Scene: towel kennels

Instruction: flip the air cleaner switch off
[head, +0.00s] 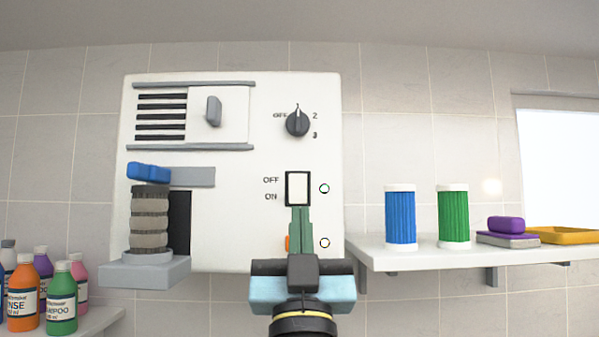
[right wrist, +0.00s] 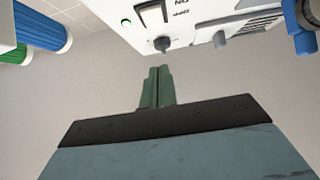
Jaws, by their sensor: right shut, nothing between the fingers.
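The air cleaner (head: 230,220) is a white panel on the tiled wall. Its switch (head: 298,188) is a white rocker in a black frame, with OFF printed beside its upper part and ON beside its lower part. I cannot tell which way it is tilted. It also shows at the top of the right wrist view (right wrist: 150,12). My right gripper (head: 301,212) is shut and empty, its green fingertips at the lower edge of the switch in the head view; contact cannot be told. The right wrist view shows the fingers (right wrist: 158,74) pressed together. My left gripper is not in view.
A dial (head: 297,124) sits above the switch and a slider (head: 213,111) at upper left. A filter stack (head: 149,225) stands on a ledge at left. Blue (head: 400,217) and green (head: 453,217) filters stand on the right shelf (head: 430,250). Bottles (head: 62,300) stand at lower left.

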